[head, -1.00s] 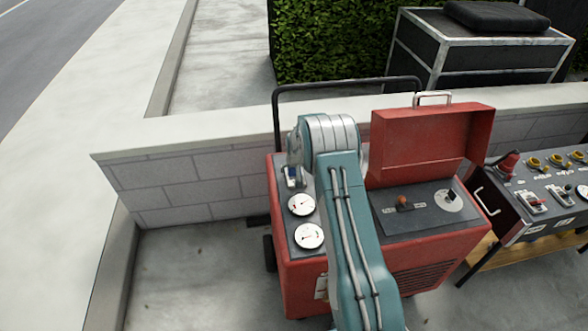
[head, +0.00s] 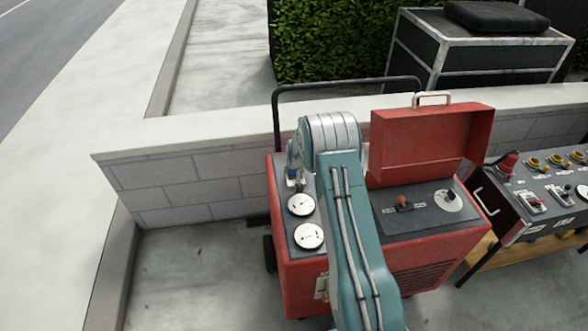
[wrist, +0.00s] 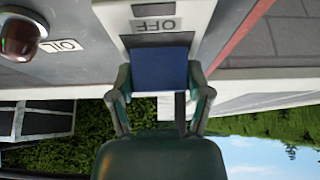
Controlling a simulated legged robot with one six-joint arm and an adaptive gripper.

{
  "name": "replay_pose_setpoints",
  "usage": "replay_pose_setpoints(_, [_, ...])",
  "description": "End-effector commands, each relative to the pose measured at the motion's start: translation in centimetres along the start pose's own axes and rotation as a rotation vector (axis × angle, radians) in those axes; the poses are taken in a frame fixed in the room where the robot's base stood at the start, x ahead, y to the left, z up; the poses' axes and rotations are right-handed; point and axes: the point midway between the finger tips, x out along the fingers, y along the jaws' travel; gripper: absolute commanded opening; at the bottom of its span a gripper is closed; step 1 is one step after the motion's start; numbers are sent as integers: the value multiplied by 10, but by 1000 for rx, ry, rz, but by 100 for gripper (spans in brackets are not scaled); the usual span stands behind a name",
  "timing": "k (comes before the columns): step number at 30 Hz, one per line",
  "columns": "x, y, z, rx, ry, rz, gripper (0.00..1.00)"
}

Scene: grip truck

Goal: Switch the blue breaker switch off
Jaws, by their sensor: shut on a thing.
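The blue breaker switch (wrist: 160,70) shows in the wrist view between the two fingers of my gripper (wrist: 161,90), which is shut on it. A plate marked OFF (wrist: 156,25) sits just above the switch in that view, which is turned upside down. My gripper's fingers are hidden there too.
Two white gauges (head: 310,236) lie in front of the switch. A second control panel (head: 550,195) stands at far right. A low wall (head: 210,180) runs behind.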

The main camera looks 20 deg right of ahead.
Motion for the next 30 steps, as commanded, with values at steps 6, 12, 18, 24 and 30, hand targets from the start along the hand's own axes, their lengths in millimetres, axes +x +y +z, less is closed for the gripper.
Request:
replay_pose_setpoints(6, [-1, 0, 7, -1, 112, 3, 17])
replay_pose_setpoints(12, [-3, -1, 10, 0, 211, -3, 17])
replay_pose_setpoints(18, [-4, -1, 12, -1, 255, -1, 17])
replay_pose_setpoints(24, [-5, 0, 12, -1, 256, -1, 16])
replay_pose_setpoints(30, [-5, 0, 12, -1, 255, -1, 100])
